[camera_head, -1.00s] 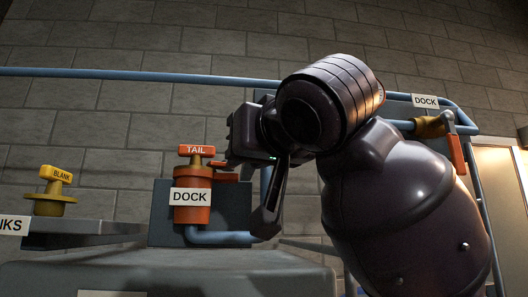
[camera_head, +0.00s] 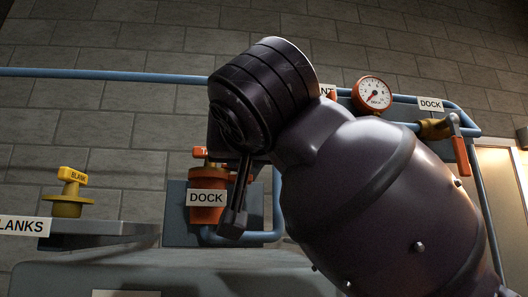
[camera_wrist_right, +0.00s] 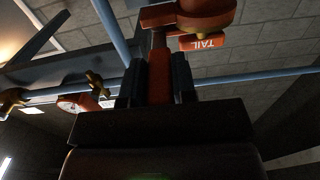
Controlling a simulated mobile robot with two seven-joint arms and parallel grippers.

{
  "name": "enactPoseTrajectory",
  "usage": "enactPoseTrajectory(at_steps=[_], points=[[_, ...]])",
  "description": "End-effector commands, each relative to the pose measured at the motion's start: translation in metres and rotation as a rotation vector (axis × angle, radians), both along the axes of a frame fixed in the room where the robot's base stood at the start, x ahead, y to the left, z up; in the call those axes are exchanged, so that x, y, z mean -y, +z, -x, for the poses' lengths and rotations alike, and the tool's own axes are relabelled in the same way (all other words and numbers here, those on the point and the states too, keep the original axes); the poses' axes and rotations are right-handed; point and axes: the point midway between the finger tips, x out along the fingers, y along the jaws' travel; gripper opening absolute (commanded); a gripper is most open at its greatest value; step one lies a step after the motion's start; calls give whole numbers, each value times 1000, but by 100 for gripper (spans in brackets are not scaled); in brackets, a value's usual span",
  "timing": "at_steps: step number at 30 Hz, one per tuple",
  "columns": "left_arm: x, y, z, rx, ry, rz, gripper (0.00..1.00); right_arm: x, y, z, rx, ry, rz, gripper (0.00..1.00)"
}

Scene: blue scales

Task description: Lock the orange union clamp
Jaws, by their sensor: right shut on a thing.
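The orange union (camera_head: 207,180) stands upright in front of a grey plate, with a DOCK label on its front. My right forearm and wrist cover part of its top and right side. In the right wrist view, its orange body (camera_wrist_right: 206,12) and TAIL tag (camera_wrist_right: 203,42) are at the top. The orange clamp lever (camera_wrist_right: 160,75) runs down from the union between the two dark fingers. My right gripper (camera_wrist_right: 158,70) is shut on this lever. In the head view one dark finger (camera_head: 235,205) hangs just right of the union. My left gripper is not in view.
A yellow blank (camera_head: 69,193) sits on a grey shelf (camera_head: 100,230) at the left. A gauge (camera_head: 372,94) and an orange-handled valve (camera_head: 461,155) are at the right. Blue pipe (camera_head: 120,74) runs along the brick wall and beneath the union.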

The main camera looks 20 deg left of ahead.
Motion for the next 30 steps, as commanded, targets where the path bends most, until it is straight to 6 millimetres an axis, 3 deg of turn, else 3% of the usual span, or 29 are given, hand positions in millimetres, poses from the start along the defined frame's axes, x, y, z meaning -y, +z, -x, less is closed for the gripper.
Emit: enactPoseTrajectory(at_steps=[17,18,23,30], points=[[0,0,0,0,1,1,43,-6,2,3,4,-10,-5,0],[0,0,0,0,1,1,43,-6,2,3,4,-10,-5,27],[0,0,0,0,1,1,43,-6,2,3,3,-9,-3,51],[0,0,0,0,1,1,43,-7,1,3,2,-8,-1,51]])
